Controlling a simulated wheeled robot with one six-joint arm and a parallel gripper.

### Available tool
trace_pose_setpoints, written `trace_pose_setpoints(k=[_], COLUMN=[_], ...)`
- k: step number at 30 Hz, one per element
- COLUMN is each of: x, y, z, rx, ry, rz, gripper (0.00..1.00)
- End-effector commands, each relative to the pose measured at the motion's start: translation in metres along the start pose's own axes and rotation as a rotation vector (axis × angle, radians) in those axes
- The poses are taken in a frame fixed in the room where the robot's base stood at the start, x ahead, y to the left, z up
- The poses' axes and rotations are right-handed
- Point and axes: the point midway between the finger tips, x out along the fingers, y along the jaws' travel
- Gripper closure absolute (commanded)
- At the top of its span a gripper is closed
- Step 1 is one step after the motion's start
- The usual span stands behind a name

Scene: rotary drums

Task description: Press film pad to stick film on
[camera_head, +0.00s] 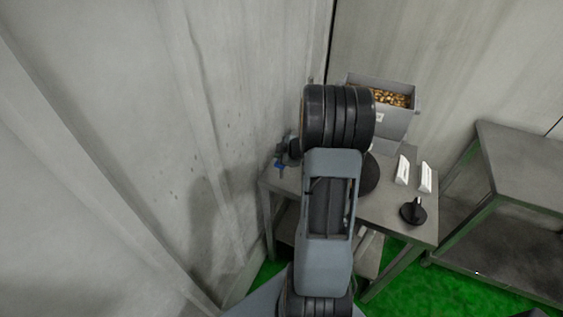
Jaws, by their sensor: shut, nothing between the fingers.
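A black round piece with an upright knob (413,211) stands near the front right corner of the grey table; it may be the film pad, but I cannot tell for sure. Part of a larger dark disc (370,176) shows just right of my arm, which covers the rest of it. I cannot make out any film. My arm rises through the middle of the view and blocks much of the table. My gripper cannot be made out; it seems hidden behind the arm. I see no contact between it and any object.
The grey table (393,212) stands in a corner beside pale walls. A grey bin of gold-coloured pieces (408,117) is at its back. Two white blocks (402,170) (425,177) stand right of the arm. A small blue part (279,165) sits left. A metal shelf (515,160) stands right.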

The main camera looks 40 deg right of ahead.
Motion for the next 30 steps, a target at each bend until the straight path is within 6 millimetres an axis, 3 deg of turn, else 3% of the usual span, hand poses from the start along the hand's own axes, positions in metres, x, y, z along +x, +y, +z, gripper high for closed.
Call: trace_pose_setpoints(k=[30], x=[0.0051], y=[-0.0040], z=[0.0037], rx=[0.001], ry=[0.000], rz=[-0.001], gripper=[1.00])
